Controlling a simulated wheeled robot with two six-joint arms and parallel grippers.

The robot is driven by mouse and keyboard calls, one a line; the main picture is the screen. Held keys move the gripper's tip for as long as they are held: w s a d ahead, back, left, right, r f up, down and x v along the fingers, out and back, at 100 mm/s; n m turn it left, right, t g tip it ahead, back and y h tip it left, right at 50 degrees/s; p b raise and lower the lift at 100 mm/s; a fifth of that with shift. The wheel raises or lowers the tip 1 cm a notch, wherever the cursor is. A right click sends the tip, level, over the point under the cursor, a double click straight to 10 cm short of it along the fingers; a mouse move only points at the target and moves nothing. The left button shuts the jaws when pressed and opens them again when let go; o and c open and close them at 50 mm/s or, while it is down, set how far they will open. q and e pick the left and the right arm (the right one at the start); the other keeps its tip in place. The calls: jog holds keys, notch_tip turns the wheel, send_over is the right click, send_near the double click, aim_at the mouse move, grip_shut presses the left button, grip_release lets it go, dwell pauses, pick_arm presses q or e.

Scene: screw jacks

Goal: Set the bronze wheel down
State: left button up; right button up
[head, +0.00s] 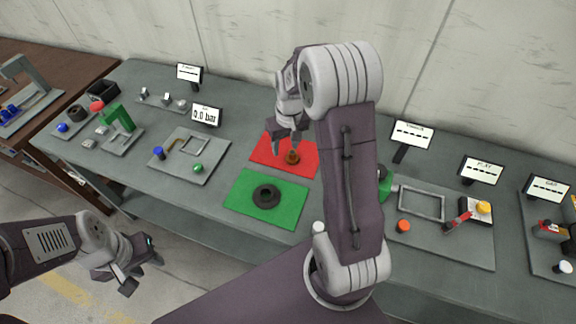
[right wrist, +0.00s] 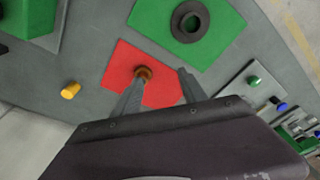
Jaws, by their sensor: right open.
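The small bronze wheel (head: 292,157) is on the red mat (head: 267,152). In the right wrist view the bronze wheel (right wrist: 143,72) shows at the tip of the left-hand finger, which hides part of it. My right gripper (head: 288,146) is open above the red mat, its fingers apart with the wheel close to one fingertip. I cannot tell whether that finger touches the wheel. In the right wrist view the gripper (right wrist: 161,77) has red mat between its fingers. My left gripper (head: 143,272) is open and empty, low in front of the table.
A black ring (head: 266,196) lies on the green mat (head: 290,213) nearer to me. A board (head: 440,245) with a frame and an orange knob is to the right. Small signs stand behind.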

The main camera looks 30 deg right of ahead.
pick_arm(q)
notch_tip(320, 180, down, 3)
jog(key=b, duration=0.2)
jog(key=shift+s+a+r+b, duration=0.1)
jog(key=shift+a+r+b, duration=0.05)
jog(key=shift+b, duration=0.2)
pick_arm(e)
jog(key=s+a+f, duration=0.1)
jog(key=s+a, duration=0.4)
jog(key=s, duration=0.3)
jog(key=s+a+f, duration=0.1)
jog(key=s+a, duration=0.3)
jog(key=s, duration=0.4)
jog(key=shift+a+f+n, duration=0.3)
jog(key=shift+a, duration=0.1)
